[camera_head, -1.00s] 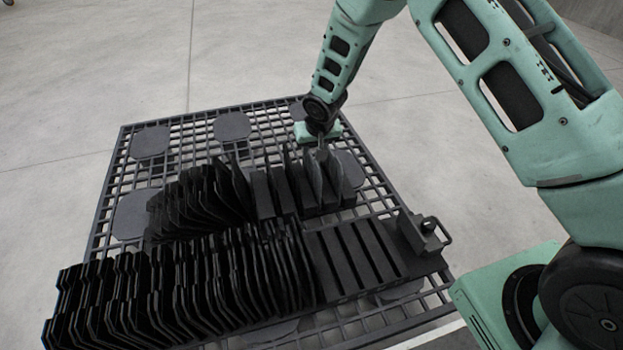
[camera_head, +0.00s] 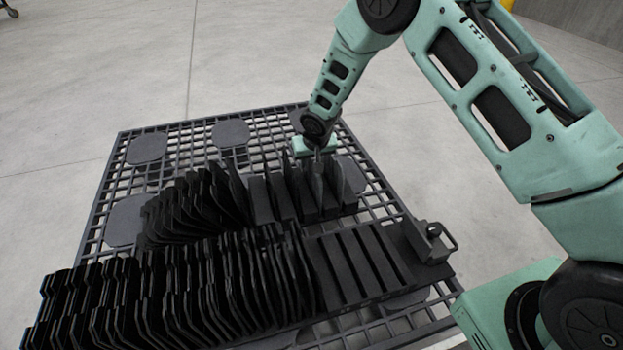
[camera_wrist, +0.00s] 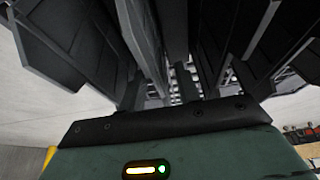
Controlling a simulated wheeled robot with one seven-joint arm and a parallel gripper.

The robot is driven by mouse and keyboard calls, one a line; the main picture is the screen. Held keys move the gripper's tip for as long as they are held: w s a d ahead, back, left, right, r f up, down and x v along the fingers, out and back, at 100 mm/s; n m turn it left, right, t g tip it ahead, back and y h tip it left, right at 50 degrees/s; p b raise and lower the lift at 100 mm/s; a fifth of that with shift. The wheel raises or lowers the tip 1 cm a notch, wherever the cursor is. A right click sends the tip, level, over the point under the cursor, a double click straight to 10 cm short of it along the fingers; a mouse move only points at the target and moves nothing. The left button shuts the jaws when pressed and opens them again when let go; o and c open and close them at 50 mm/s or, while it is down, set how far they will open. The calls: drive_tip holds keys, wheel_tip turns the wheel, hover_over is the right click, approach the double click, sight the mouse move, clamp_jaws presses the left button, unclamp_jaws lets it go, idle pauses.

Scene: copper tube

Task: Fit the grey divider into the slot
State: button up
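My gripper (camera_head: 318,158) points down at the right end of the back row of dark dividers, just above their top edges. Below it stands a lighter grey divider (camera_head: 317,188), upright among the slotted blocks of the back rack (camera_head: 283,200). Another upright plate (camera_head: 339,180) stands just to its right. In the wrist view, a light grey plate edge (camera_wrist: 139,32) rises in front of my gripper's palm, with dark dividers (camera_wrist: 62,42) on both sides. The fingertips and the divider's lower edge are hidden, so I cannot tell whether my gripper is shut on it or how deep it sits.
A front rack holds a dense row of dark dividers (camera_head: 180,290), with empty slots (camera_head: 355,262) at its right end. A block with a handle (camera_head: 430,240) stands at the right. The racks stand on a grid pallet (camera_head: 175,133), whose back part is mostly clear.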

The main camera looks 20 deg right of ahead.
drive_tip(key=shift+f, duration=0.25)
idle(0.4)
clamp_jaws()
